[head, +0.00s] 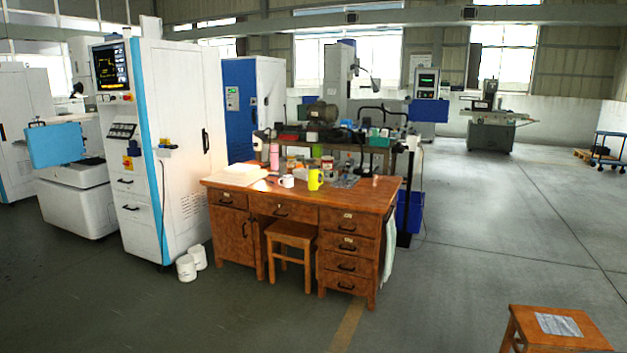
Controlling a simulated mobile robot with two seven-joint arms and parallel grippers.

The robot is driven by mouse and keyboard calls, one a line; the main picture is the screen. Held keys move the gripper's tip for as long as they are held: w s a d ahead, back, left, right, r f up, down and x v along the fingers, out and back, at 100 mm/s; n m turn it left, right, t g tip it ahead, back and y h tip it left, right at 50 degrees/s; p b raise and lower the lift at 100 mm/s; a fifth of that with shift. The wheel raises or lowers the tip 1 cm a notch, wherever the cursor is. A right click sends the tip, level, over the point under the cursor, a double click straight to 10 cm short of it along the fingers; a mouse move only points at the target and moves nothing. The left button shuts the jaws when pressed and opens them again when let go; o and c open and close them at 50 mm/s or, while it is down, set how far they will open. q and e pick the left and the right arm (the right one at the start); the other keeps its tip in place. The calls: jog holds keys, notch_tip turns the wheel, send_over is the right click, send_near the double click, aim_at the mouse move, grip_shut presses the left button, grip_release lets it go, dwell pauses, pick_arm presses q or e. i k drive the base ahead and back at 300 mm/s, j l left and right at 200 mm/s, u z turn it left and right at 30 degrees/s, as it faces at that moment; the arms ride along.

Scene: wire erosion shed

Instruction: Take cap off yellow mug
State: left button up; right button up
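A yellow mug (314,180) stands upright on the wooden desk (222,182), right of the middle of its top. It looks yellow-green and tall. At this distance I cannot make out its cap clearly. A white mug (287,182) stands just left of it. Neither of my grippers shows in the head view, and the desk is well ahead of me across the floor.
A stool (291,233) is tucked at the desk front. White buckets (186,268) stand by the white cabinet (186,140) on the left. Another wooden stool (535,322) is at the lower right. The floor (480,230) right of the desk is open.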

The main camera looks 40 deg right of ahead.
aim_at(314, 183)
jog(key=i+l+z, duration=0.15)
jog(key=i+z, duration=0.3)
jog(key=i, duration=0.75)
jog(key=i+z, duration=0.15)
jog(key=i, duration=0.65)
jog(key=i+j+z, duration=0.15)
jog(key=i, duration=0.6)
jog(key=i+z, duration=0.25)
jog(key=i, duration=0.25)
jog(key=i+z, duration=0.25)
jog(key=i, duration=0.2)
jog(key=i+j+z, duration=0.25)
jog(key=i, duration=0.25)
